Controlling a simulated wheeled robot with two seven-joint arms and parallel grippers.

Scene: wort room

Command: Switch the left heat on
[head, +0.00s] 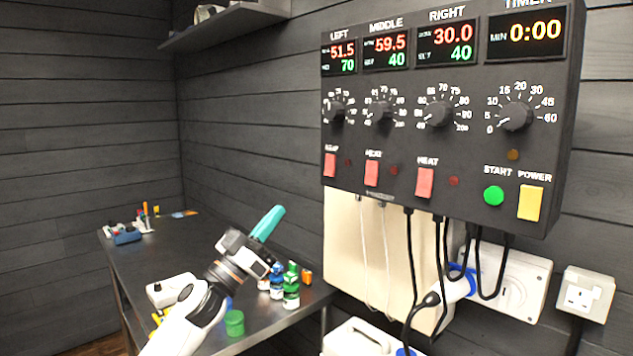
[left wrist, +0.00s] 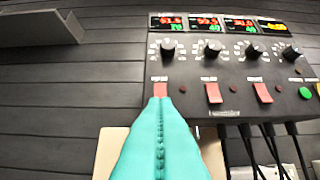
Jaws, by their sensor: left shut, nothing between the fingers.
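The dark control panel (head: 480,150) hangs on the wall at the right of the head view. Its LEFT column has a display (head: 342,58) reading 51.5 over 70, a knob (head: 336,112) and a red heat switch (head: 330,165) with a dark red lamp (head: 348,162) beside it. My left gripper (head: 268,222) has teal fingers, shut and empty, below and left of that switch. In the left wrist view the fingertips (left wrist: 160,100) overlap the lower edge of the left heat switch (left wrist: 160,89); I cannot tell whether they touch. My right gripper is not in view.
The MIDDLE heat switch (head: 371,173), RIGHT heat switch (head: 425,183), green START button (head: 493,196) and yellow POWER switch (head: 530,203) line the panel. Black cables (head: 410,260) hang below. A metal bench (head: 150,265) holds several small bottles (head: 291,290). A shelf (head: 225,22) is upper left.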

